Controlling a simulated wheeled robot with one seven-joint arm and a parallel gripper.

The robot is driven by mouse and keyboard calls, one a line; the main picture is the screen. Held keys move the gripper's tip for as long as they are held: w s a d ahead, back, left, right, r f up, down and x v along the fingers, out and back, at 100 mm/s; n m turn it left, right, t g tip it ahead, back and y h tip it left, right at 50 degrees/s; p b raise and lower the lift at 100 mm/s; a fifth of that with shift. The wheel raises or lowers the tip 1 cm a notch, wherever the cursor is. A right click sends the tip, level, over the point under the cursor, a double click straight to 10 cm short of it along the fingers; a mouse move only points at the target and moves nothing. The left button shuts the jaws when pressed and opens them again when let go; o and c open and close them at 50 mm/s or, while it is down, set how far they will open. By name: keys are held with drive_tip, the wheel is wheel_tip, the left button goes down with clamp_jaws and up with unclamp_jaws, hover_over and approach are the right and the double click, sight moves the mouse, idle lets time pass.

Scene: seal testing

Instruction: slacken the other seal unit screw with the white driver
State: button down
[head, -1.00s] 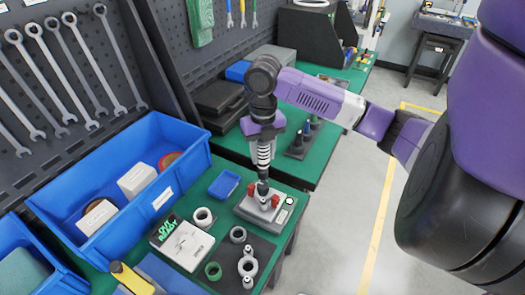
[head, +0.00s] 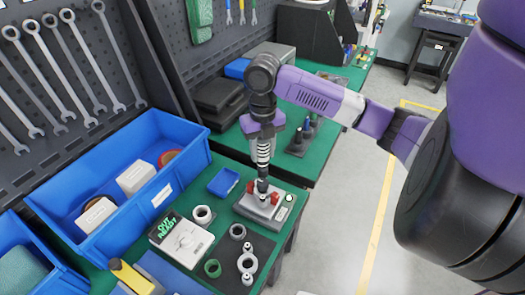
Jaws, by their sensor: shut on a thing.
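My gripper (head: 263,135) points straight down and is shut on the white driver (head: 263,152), whose pale handle has dark bands. The driver stands upright, its dark lower end over the middle of the seal unit (head: 246,207), a grey block with red parts at both sides. The driver's tip and the screws are hidden or too small to make out, so I cannot tell whether the tip touches a screw.
A small blue tray (head: 224,182), a white box with a green-lettered display (head: 182,238) and a dark mat (head: 222,254) with several rings lie nearby. A large blue bin (head: 75,205) stands left. Other drivers stand in a dark holder (head: 300,145) behind.

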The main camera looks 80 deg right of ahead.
drive_tip(key=shift+f+b, duration=0.75)
drive_tip(key=shift+f, duration=0.15)
idle(0.6)
drive_tip(key=shift+r, duration=0.15)
idle(0.9)
drive_tip(key=shift+r+p, duration=2.2)
drive_tip(key=shift+r, duration=1.35)
